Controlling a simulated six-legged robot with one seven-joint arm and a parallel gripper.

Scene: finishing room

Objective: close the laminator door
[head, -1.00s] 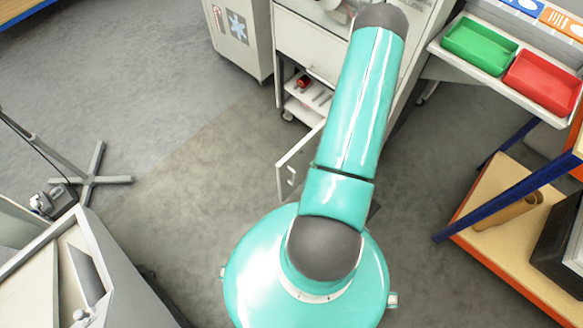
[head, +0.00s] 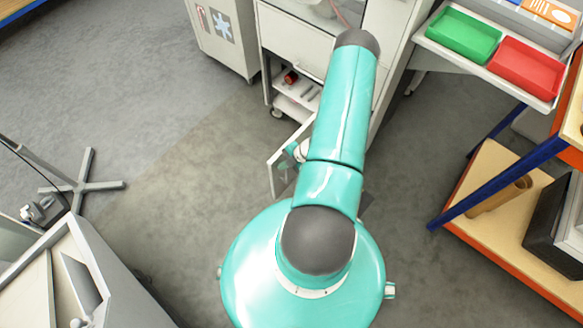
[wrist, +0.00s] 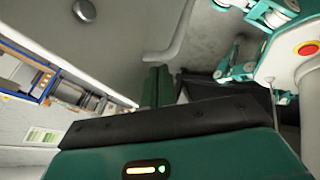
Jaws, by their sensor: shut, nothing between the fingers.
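The laminator (head: 292,42) is a pale cabinet at the top middle of the head view. Its door (head: 274,178) is a light panel standing open, swung out from the cabinet's lower part towards me. My arm covers the door's right side. A small teal and white part shows at the door's upper part, but I cannot tell whether it touches. In the wrist view my gripper (wrist: 157,76) has its dark green fingers together and empty. A grey surface with a round knob and a pale bar lies beyond them; I cannot tell whether it is the door.
Inside the cabinet's opening a low shelf (head: 298,100) holds a red item and tools. A grey cabinet (head: 222,40) stands to the left. Green (head: 463,36) and red (head: 527,68) trays and an orange-edged workbench (head: 480,215) are at the right.

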